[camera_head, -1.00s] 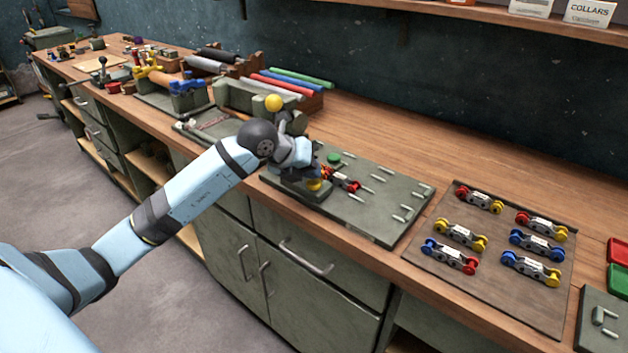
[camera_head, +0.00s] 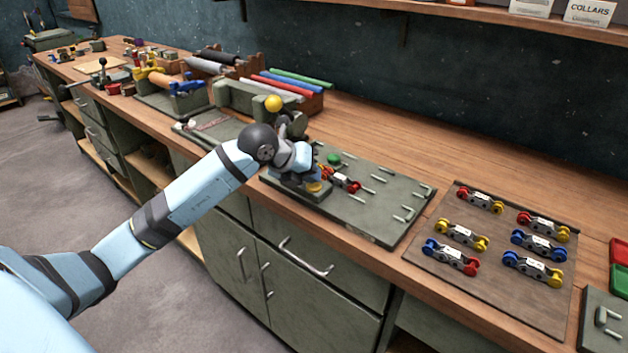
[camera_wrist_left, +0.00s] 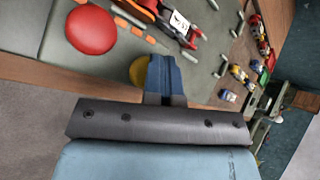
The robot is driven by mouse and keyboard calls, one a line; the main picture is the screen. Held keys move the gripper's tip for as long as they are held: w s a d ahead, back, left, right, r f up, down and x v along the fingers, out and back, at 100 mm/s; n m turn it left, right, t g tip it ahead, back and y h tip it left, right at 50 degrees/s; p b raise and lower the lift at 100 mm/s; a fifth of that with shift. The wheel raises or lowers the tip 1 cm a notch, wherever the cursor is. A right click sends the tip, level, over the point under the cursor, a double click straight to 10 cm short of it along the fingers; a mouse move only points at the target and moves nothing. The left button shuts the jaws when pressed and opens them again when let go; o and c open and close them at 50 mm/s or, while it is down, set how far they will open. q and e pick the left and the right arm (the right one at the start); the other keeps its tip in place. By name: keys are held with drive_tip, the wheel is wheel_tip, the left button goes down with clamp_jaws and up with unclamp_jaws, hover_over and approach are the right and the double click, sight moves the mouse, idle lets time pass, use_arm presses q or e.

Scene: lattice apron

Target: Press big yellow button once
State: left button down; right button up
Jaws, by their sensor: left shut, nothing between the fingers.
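The big yellow button (camera_head: 314,187) sits at the front left part of a grey-green board (camera_head: 372,218) on the bench. It is mostly covered by my left gripper (camera_head: 311,179) in the head view. In the left wrist view, an edge of the yellow button (camera_wrist_left: 137,71) shows just left of the blue fingers. My left gripper (camera_wrist_left: 161,66) is shut and empty, its fingertips at or just over the button. I cannot tell whether they touch it. My right gripper is not in view.
A large red dome (camera_wrist_left: 91,30) lies near the fingers. A green button (camera_head: 334,159) and a red-wheeled link (camera_head: 346,183) are on the board, with several metal pegs. A yellow-knobbed lever (camera_head: 273,103) stands behind my wrist. A tray of links (camera_head: 440,270) lies right.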

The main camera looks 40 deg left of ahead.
use_arm(q)
drive_tip(key=shift+r+p, duration=0.6)
drive_tip(key=shift+r, duration=0.7)
drive_tip(key=shift+p, duration=0.3)
drive_tip(key=shift+r, duration=0.3)
wheel_tip(320, 180, up, 4)
drive_tip(key=p, duration=0.3)
drive_tip(key=shift+r, duration=0.2)
